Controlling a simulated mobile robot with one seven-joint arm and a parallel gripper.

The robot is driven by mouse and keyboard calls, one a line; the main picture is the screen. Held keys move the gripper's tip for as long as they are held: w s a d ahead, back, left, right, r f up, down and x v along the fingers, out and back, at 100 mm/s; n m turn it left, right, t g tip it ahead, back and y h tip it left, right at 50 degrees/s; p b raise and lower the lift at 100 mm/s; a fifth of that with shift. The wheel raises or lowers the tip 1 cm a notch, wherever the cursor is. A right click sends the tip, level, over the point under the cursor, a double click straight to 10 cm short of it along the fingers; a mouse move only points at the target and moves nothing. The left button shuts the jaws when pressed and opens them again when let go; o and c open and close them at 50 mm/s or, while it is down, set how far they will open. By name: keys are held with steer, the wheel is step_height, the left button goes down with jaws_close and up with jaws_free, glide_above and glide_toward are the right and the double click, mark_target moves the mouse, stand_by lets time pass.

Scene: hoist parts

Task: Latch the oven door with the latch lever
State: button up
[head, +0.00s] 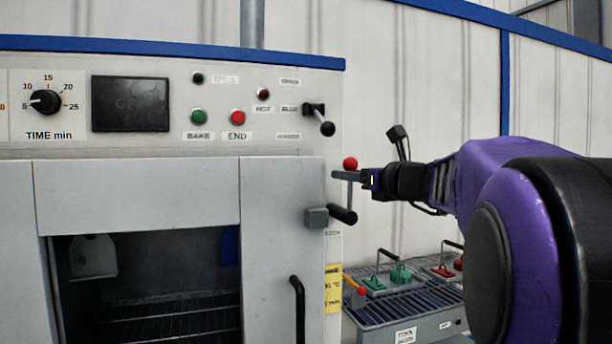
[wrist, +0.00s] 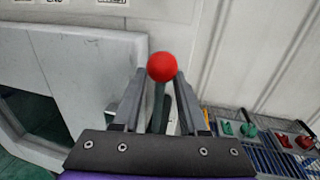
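The latch lever is an upright grey rod with a red ball (head: 350,163) on top, rising from a black pivot (head: 342,214) at the oven's right edge. The ball also shows in the wrist view (wrist: 162,67). My gripper (head: 345,176) is just below the ball. In the wrist view its fingers (wrist: 160,98) stand on either side of the rod, apart, with gaps visible. The grey oven door (head: 282,220) has a black handle (head: 298,308) and a grey catch block (head: 316,217) beside its right edge. Whether the door sits flush is hard to tell.
The control panel (head: 217,85) is above the door, with a black-knobbed lever (head: 326,128) at its right, above my gripper. A tool rack (head: 405,310) with red and green handled parts stands below right. The wall (head: 420,90) behind is plain.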

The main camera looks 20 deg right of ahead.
jaws_close()
